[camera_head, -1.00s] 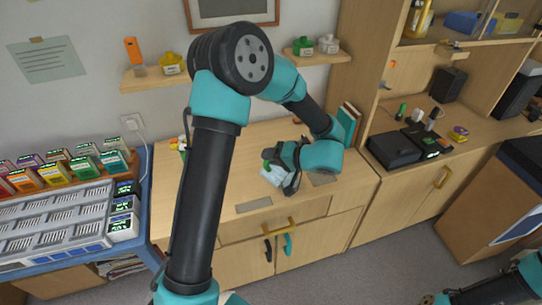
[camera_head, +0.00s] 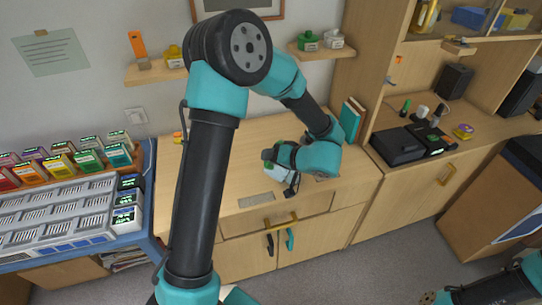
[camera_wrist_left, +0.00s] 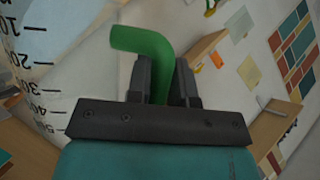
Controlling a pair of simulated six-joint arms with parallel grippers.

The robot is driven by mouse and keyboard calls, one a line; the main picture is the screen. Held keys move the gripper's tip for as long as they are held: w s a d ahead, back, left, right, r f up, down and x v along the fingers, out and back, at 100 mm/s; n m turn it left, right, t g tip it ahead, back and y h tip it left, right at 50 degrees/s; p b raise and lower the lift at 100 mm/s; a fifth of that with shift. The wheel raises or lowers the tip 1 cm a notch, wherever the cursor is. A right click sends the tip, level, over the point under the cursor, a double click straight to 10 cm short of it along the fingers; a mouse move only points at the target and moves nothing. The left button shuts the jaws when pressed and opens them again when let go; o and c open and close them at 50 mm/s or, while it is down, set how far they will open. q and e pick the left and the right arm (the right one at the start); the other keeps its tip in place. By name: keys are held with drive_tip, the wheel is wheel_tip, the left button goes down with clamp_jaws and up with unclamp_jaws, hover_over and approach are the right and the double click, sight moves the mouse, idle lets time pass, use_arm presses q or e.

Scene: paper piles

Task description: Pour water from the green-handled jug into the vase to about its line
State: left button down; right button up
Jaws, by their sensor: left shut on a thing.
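My left gripper (camera_head: 283,160) is over the back middle of the wooden cabinet top, shut on the green handle of the jug (camera_head: 276,173). In the left wrist view the bent green handle (camera_wrist_left: 145,42) runs between the two dark fingers (camera_wrist_left: 160,80). The jug's clear wall (camera_wrist_left: 35,60) with dark scale marks fills the left side there. In the head view the gripper and wrist hide part of the jug, and its water level cannot be told. I cannot make out the vase; my left arm covers part of the cabinet top.
The cabinet top (camera_head: 245,180) is mostly clear. Teal books (camera_head: 350,118) stand at its right end. Wall shelves (camera_head: 155,74) hang behind. A blue table (camera_head: 70,258) with a grey rack is at left. A black box (camera_head: 397,146) sits on the right-hand counter.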

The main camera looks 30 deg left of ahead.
use_arm(q)
drive_tip(key=shift+s+n+t, duration=0.35)
drive_tip(key=shift+n+t, duration=0.05)
drive_tip(key=shift+n, duration=0.2)
drive_tip(key=shift+s+n+t, duration=0.1)
drive_tip(key=shift+n+t, duration=0.2)
drive_tip(key=shift+s+n+t, duration=0.1)
drive_tip(key=shift+n+t, duration=0.2)
drive_tip(key=shift+n, duration=0.1)
drive_tip(key=shift+h, duration=0.3)
drive_tip(key=shift+n+t, duration=0.7)
drive_tip(key=shift+n, duration=0.1)
drive_tip(key=shift+w, duration=0.2)
drive_tip(key=shift+f, duration=0.1)
drive_tip(key=shift+w+f+n+t, duration=0.2)
drive_tip(key=shift+f+n+t, duration=0.15)
drive_tip(key=shift+f, duration=0.2)
drive_tip(key=shift+w+f+n+t, duration=0.2)
drive_tip(key=shift+f+n+t, duration=0.05)
drive_tip(key=shift+f+n, duration=0.25)
